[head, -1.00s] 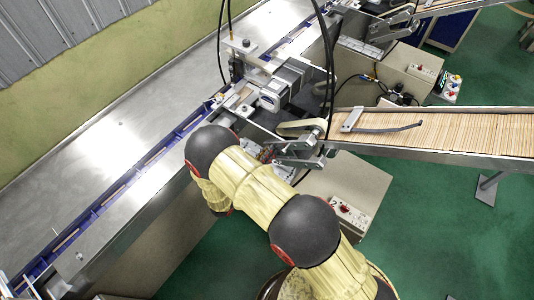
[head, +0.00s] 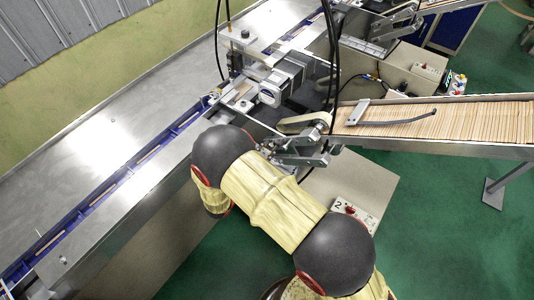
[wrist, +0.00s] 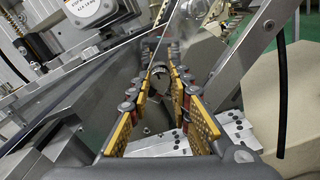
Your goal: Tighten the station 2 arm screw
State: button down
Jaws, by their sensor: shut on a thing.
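In the wrist view, my gripper (wrist: 160,68) has its yellow-padded fingers on both sides of a dark round screw head (wrist: 158,82), the station 2 arm screw, and is shut on it. The screw's shaft and thread are hidden. In the head view, the metal linkage arm of station 2 (head: 302,150) stands at the near end of the stick conveyor. My arm reaches to its left side and hides most of the gripper and the screw there.
The stick-filled conveyor (head: 470,121) runs off to the right. A control box marked 2 (head: 352,214) is below the linkage. A long steel table with a blue channel (head: 125,172) lies to the left. In the wrist view, a black cable (wrist: 281,100) hangs at the right.

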jog(key=m+b, duration=0.3)
jog(key=m, duration=0.1)
jog(key=shift+f+m+b, duration=0.2)
jog(key=shift+m+b, duration=0.1)
jog(key=shift+b, duration=0.1)
jog(key=m+b, duration=0.3)
jog(key=shift+m+b, duration=0.35)
jog(key=shift+m, duration=0.05)
jog(key=m+b, duration=0.7)
jog(key=b, duration=0.2)
jog(key=shift+m, duration=0.3)
jog(key=shift+m+b, duration=0.3)
jog(key=shift+b, duration=0.05)
jog(key=c, duration=1.6)
grip_release()
jog(key=shift+r, duration=0.15)
